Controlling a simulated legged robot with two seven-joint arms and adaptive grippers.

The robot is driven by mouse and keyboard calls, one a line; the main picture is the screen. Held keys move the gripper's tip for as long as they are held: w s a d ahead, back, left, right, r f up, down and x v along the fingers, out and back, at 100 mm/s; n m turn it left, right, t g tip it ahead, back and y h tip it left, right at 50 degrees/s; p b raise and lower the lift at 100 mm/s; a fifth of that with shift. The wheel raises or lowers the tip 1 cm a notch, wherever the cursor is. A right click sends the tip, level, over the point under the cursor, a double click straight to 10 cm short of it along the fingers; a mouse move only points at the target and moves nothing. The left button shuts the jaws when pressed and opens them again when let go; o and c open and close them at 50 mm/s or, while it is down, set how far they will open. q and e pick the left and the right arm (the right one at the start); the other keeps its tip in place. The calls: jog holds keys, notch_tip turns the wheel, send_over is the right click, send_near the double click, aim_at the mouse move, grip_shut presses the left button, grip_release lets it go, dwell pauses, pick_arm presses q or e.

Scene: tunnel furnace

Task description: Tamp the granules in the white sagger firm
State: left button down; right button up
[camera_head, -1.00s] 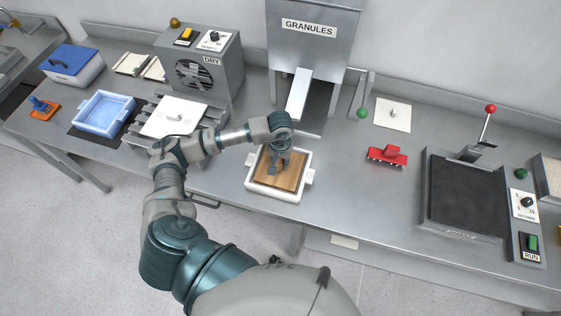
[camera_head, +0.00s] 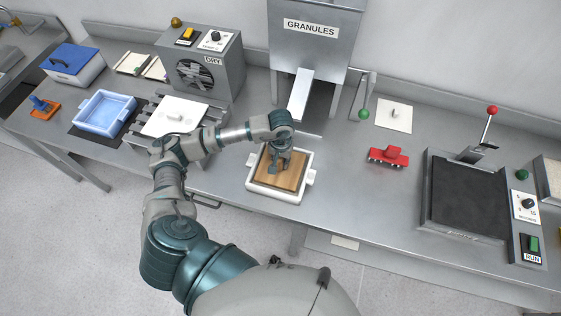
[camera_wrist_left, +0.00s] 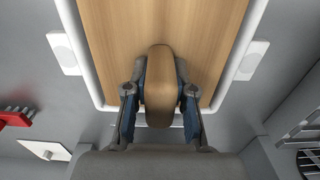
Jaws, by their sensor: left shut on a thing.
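The white sagger (camera_head: 274,193) stands on the steel bench below the granule hopper. A flat wooden tamper board (camera_head: 289,181) lies inside its rim and covers most of the opening. My left gripper (camera_head: 278,168) is above the board, shut on the tamper's rounded wooden handle. In the left wrist view, the two fingers (camera_wrist_left: 160,100) press on both sides of the handle (camera_wrist_left: 160,70), with the board (camera_wrist_left: 205,25) filling the sagger between its white walls (camera_wrist_left: 92,60). The granules are hidden under the board. My right gripper does not show.
The hopper (camera_head: 312,45) with its chute (camera_head: 300,95) stands just behind the sagger. A red rake-like tool (camera_head: 388,156) and a white lid (camera_head: 394,115) lie to the right. A blue tray (camera_head: 103,113) and a rack with a white plate (camera_head: 173,117) are left. Bench between sagger and red tool is clear.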

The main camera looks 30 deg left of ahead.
pick_arm(q)
jog(key=shift+r, duration=0.3)
jog(key=shift+r+p, duration=0.85)
jog(key=shift+r, duration=0.95)
jog(key=shift+r+p, duration=0.6)
jog(key=shift+r, duration=1.1)
jog(key=w+d+r+m, duration=0.2)
jog(key=w+d+r, duration=0.1)
jog(key=d, duration=0.3)
jog(key=shift+w+d+m, duration=0.3)
jog(key=shift+w+d, duration=0.05)
jog(key=shift+w, duration=0.3)
